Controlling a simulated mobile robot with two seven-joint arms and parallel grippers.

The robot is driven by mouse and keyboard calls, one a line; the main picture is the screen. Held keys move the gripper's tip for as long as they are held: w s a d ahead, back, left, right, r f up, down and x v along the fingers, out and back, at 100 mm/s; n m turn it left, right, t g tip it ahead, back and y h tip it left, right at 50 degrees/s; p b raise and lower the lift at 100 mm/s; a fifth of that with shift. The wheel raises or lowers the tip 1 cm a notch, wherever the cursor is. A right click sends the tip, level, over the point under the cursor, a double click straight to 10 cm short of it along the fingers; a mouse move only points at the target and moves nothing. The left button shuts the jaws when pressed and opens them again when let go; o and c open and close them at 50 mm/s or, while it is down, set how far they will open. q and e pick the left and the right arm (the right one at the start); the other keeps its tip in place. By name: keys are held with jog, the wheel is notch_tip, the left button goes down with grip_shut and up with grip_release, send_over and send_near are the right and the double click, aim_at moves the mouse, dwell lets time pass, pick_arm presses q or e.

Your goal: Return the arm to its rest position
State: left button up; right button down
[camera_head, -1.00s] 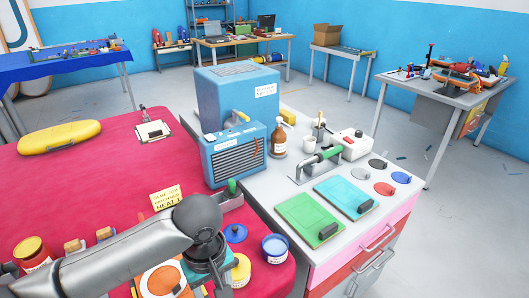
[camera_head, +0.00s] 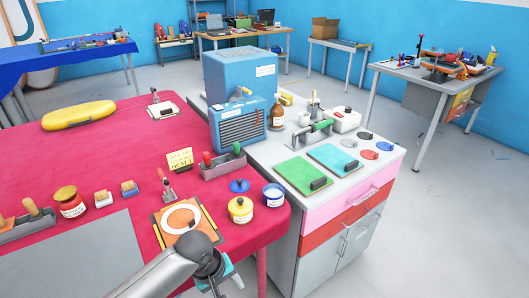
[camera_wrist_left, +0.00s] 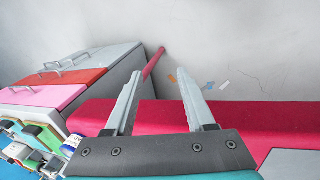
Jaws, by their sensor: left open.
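My left arm enters the head view at the bottom centre, over the front edge of the red-covered table (camera_head: 110,150). Its wrist is at the lower edge, with teal parts of the left gripper (camera_head: 222,280) partly cut off by the frame. In the left wrist view the left gripper (camera_wrist_left: 162,78) has its two grey fingers wide apart, with nothing between them. Behind the fingers are grey floor and the red cloth's edge (camera_wrist_left: 235,113). My right gripper is in neither view.
An orange board with a white ring (camera_head: 181,219) lies near the arm. Yellow (camera_head: 240,210) and blue (camera_head: 273,195) jars stand near the table's right corner. A drawer cabinet (camera_head: 335,215) adjoins at right, bearing a blue heater (camera_head: 242,125). The floor at right is mostly clear.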

pick_arm(q)
jog(key=s+a+f+m+b, duration=0.1)
jog(key=s+a+f, duration=0.15)
jog(key=f, duration=0.45)
jog(key=s+a+f+m+y, duration=0.1)
jog(key=s+a+f, duration=0.1)
jog(key=s+f, duration=0.35)
jog(key=s+a+f+m+b, duration=0.1)
jog(key=s+a+f, duration=0.15)
jog(key=f, duration=0.65)
jog(key=s+a+f+m, duration=0.1)
jog(key=s+f, duration=0.2)
jog(key=s, duration=0.5)
jog(key=s+a+f+m+b, duration=0.1)
jog(key=s+f, duration=0.3)
jog(key=s, duration=0.5)
jog(key=s+a+f+m+y, duration=0.1)
jog(key=s+f+m, duration=0.2)
jog(key=s, duration=0.5)
jog(key=shift+s+f+g, duration=0.35)
jog(key=shift+f+g, duration=0.05)
jog(key=shift+f, duration=0.25)
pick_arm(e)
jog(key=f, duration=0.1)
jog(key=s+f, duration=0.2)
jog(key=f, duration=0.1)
